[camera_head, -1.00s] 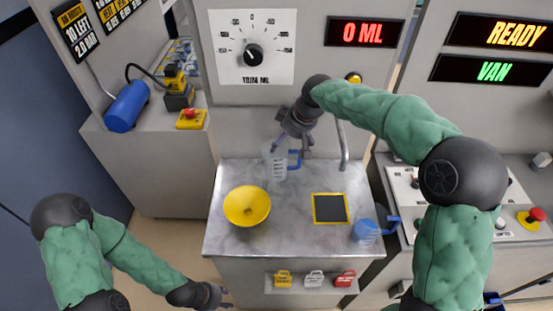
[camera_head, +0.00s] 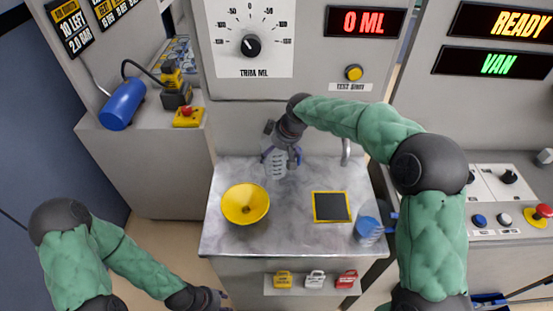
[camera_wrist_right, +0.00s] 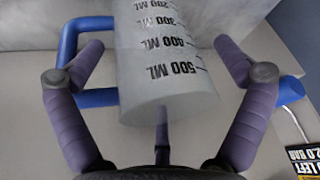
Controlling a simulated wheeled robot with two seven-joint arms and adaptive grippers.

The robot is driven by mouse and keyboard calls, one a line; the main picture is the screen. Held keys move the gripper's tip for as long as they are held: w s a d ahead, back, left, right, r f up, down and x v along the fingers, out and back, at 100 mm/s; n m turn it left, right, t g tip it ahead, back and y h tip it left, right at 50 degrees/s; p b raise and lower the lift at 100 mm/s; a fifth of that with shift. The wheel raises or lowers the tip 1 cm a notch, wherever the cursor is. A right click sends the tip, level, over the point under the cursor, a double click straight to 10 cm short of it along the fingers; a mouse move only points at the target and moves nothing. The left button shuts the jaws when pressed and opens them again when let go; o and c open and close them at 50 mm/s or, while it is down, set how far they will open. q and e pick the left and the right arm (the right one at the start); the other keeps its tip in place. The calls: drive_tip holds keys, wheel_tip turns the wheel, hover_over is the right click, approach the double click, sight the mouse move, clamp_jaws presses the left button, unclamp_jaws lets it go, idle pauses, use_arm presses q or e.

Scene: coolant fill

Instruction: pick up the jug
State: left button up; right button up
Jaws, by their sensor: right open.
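The clear jug (camera_head: 279,165) with measuring marks stands at the back of the metal bench. My right gripper (camera_head: 281,157) is open around its upper part. In the right wrist view the jug (camera_wrist_right: 160,75), marked up to 500 ML, lies between the spread purple fingers of the right gripper (camera_wrist_right: 156,45), with gaps on both sides. A blue handle (camera_wrist_right: 68,45) shows on its left, partly behind a finger. Another blue piece shows at the right; I cannot tell what it belongs to. My left gripper (camera_head: 208,298) is low at the bottom edge, its fingers unclear.
A metal spout (camera_head: 346,152) is right of the jug. The middle front of the bench is clear.

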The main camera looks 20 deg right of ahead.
drive_tip(key=c, duration=1)
